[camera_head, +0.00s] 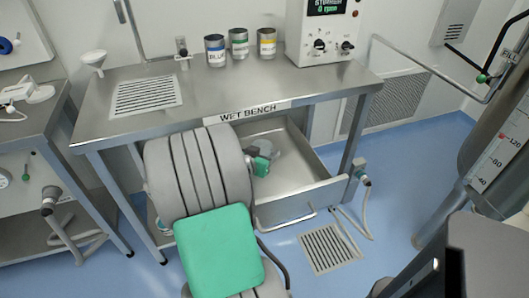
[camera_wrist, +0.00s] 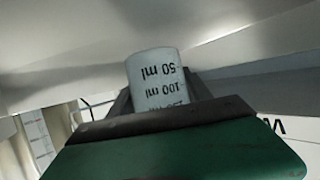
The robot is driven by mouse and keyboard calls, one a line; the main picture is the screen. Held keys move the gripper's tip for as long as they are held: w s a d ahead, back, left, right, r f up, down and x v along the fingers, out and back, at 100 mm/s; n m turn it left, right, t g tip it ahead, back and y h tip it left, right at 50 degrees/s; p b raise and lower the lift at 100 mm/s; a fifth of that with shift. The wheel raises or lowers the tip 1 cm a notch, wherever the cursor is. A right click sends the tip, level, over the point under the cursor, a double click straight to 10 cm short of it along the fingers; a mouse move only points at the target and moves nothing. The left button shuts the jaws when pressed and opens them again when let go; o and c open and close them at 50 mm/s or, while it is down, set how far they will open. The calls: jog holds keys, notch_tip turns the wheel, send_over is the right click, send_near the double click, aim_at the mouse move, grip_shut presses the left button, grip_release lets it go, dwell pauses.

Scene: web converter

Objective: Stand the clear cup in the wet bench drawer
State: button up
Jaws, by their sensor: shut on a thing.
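The wet bench (camera_head: 215,95) is a steel table with a label on its front edge. Its drawer (camera_head: 310,178) is pulled out below the top, and its inside looks bare. My gripper (camera_head: 262,158) is over the left part of the drawer, largely hidden behind my grey arm. It is shut on the clear cup (camera_head: 276,147), which shows faintly at the gripper's end. In the wrist view the cup (camera_wrist: 154,76) sits between the fingers, with upside-down "50 ml" and "100 ml" marks. I cannot tell whether the cup touches the drawer floor.
Blue, green and yellow labelled cups (camera_head: 239,44) stand at the back of the bench top beside a white control box (camera_head: 322,35). A funnel (camera_head: 93,60) is at the back left. A hose fitting (camera_head: 360,172) hangs at the drawer's right. The drawer's right part is free.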

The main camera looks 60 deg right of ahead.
jog(key=shift+f+b, duration=0.45)
jog(key=shift+b, duration=0.05)
jog(key=shift+f+b, duration=0.2)
jog(key=shift+b, duration=0.1)
jog(key=o, duration=1.6)
jog(key=shift+r, duration=0.1)
jog(key=shift+a+r+p, duration=0.15)
jog(key=shift+r+p, duration=0.75)
jog(key=shift+p, duration=0.2)
jog(key=v, duration=0.7)
jog(key=shift+a+f, duration=0.1)
jog(key=shift+f, duration=0.15)
